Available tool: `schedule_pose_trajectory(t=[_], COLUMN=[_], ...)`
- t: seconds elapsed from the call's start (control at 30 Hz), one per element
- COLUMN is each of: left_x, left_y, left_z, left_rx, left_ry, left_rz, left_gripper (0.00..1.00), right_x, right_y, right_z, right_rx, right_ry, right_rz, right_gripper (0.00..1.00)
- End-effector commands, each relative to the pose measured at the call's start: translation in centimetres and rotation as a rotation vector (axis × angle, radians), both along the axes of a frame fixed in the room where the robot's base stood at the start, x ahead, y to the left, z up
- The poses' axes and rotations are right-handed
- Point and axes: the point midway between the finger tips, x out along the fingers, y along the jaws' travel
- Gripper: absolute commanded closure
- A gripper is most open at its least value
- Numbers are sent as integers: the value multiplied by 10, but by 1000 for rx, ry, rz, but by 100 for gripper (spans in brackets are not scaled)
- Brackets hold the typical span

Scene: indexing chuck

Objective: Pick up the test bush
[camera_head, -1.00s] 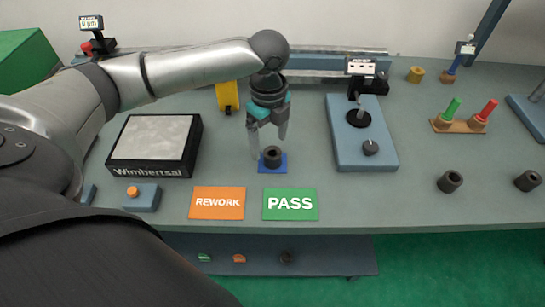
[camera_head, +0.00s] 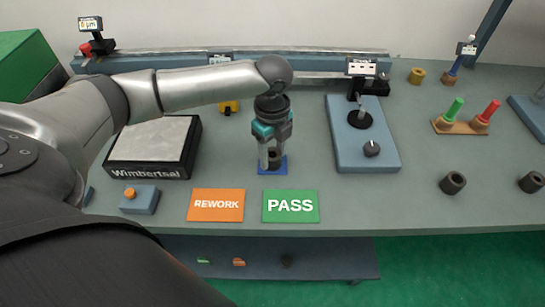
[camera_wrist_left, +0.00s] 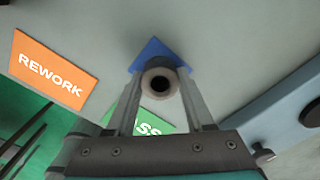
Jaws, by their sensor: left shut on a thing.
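The fingers partly hide the bush in the head view. I cannot tell whether it is clear of the pad. My right gripper is not in view.
The orange REWORK card (camera_head: 216,205) and green PASS card (camera_head: 290,206) lie in front. A block marked Wimbertsal (camera_head: 150,150) is at left; a blue-grey fixture with a knob (camera_head: 371,148) is at right. Two dark bushes (camera_head: 452,183) (camera_head: 531,182) stand farther right.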

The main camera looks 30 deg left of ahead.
Motion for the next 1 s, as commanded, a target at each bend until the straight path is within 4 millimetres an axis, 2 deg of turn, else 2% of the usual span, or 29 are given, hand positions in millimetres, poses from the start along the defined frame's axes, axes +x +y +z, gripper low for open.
schedule_pose_trajectory(t=[0.07,0.33,0.83,1.0], left_x=[0,0,0,1], left_y=[0,0,0,0], left_z=[0,0,3,22], left_rx=[0,0,0,-1], left_ry=[0,1,-1,-4], left_rz=[0,0,0,0], left_gripper=[69,100,100,100], right_x=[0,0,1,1], right_y=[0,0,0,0], right_z=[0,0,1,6], right_rx=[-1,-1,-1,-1], right_ry=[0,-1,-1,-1], right_rz=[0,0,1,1], right_gripper=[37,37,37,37])
